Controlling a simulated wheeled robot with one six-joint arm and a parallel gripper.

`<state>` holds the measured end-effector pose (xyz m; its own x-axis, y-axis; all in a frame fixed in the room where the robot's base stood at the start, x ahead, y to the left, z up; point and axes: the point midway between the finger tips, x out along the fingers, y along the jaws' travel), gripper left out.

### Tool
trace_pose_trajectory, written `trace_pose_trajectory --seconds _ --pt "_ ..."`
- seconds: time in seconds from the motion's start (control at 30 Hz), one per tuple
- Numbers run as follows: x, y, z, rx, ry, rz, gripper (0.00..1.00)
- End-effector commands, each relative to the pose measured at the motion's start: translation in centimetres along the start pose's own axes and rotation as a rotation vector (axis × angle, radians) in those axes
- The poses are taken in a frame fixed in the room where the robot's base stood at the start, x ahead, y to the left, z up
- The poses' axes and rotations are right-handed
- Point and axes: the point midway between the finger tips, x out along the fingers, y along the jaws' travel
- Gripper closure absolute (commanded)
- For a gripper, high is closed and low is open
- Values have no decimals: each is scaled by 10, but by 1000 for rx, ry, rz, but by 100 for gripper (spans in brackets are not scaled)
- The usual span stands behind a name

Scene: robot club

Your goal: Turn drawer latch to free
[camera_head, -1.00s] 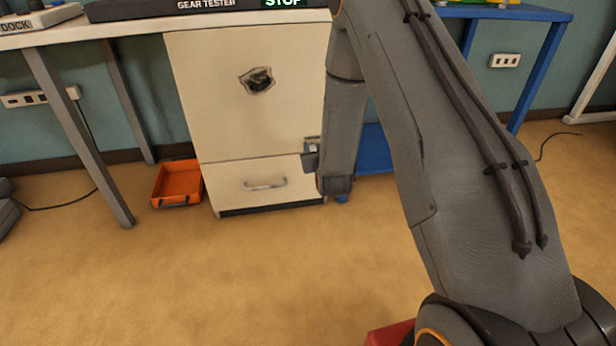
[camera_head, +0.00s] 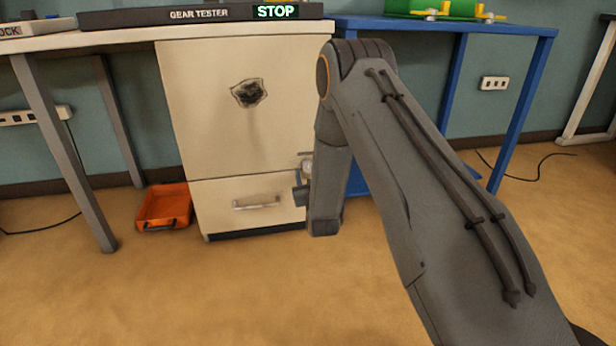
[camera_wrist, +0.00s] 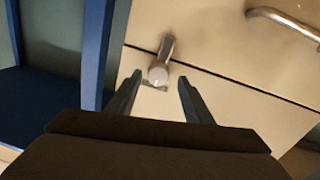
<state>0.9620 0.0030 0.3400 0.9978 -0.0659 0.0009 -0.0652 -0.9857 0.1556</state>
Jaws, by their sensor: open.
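The drawer latch (camera_wrist: 160,69) is a small metal lever with a round knob, set at the seam above the drawer; it shows in the wrist view between and just beyond my fingertips. In the head view the latch (camera_head: 306,168) is small and partly hidden by my arm. My gripper (camera_wrist: 158,90) is open, with one finger on each side of the latch; I cannot tell whether either touches it. In the head view my gripper (camera_head: 300,194) is mostly hidden behind my wrist. The drawer (camera_head: 225,212) is closed under a cream cabinet door (camera_head: 215,130).
The drawer's bar handle (camera_head: 256,203) shows at upper right in the wrist view (camera_wrist: 285,22). A blue table (camera_head: 505,100) stands right of the cabinet, close to my gripper. An orange tray (camera_head: 165,206) lies on the floor at left. The floor in front is clear.

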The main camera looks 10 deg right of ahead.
Motion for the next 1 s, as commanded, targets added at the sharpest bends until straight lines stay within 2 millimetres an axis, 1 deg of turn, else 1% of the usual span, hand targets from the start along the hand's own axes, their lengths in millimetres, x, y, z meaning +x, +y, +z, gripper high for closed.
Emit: trace_pose_trajectory --seconds 0.03,0.13,0.4,0.43,0.47,0.5,0.67,0.7,1.0 --pt "5 1 1 0 1 1 53" --pt "11 2 1 0 0 2 53" --pt "12 4 0 0 -1 4 53" --pt "12 4 0 0 -1 4 55" --pt "12 4 0 0 -1 4 60" --pt "12 4 0 0 -1 4 67" --pt "12 4 0 0 -2 4 94" --pt "12 -2 0 0 -1 3 94" --pt "11 3 -1 45 -5 1 94"
